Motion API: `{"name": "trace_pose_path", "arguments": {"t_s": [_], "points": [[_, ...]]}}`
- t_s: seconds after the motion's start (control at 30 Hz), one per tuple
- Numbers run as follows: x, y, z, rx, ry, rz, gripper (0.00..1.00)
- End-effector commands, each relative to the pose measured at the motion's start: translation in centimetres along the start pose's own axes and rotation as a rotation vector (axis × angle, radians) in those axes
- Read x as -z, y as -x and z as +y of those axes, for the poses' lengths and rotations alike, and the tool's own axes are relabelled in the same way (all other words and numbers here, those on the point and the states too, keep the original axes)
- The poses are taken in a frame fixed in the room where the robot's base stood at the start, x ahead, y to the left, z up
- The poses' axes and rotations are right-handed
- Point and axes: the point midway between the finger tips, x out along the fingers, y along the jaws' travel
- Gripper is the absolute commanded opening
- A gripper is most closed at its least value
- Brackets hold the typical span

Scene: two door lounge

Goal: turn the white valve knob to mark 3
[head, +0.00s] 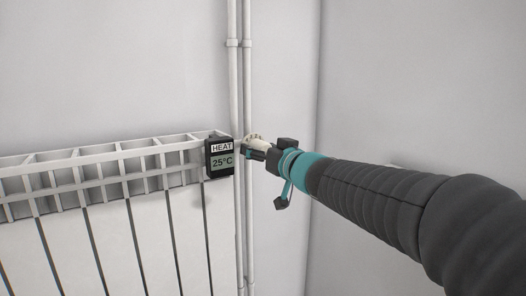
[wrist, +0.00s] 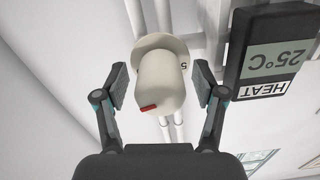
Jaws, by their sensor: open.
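The white valve knob (wrist: 157,82) is in the middle of the wrist view, with a small red mark on its end and part of a digit on the collar behind it. My gripper (wrist: 160,88) is open, with one finger on each side of the knob. In the head view the knob (head: 256,140) shows only partly behind my gripper (head: 262,150). The scale marks are mostly hidden, so I cannot read the setting.
A black display (head: 220,157) reading HEAT 25°C hangs at the radiator's right end; it also shows upside down in the wrist view (wrist: 272,50). The white radiator (head: 110,220) fills the lower left. Vertical white pipes (head: 234,85) run beside the knob. A wall corner is to the right.

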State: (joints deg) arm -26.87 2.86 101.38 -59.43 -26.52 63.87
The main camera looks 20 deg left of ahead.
Motion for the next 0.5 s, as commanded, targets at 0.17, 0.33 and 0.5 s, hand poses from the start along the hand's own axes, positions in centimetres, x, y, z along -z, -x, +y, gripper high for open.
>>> {"name": "trace_pose_path", "arguments": {"t_s": [0.17, 0.33, 0.5], "points": [[0.00, -0.27, -0.02, 0.000, 0.000, 0.000, 0.70], [0.00, -0.24, -0.01, 0.000, 0.000, 0.000, 0.63], [0.00, -0.23, -0.01, 0.000, 0.000, 0.000, 0.20]]}}
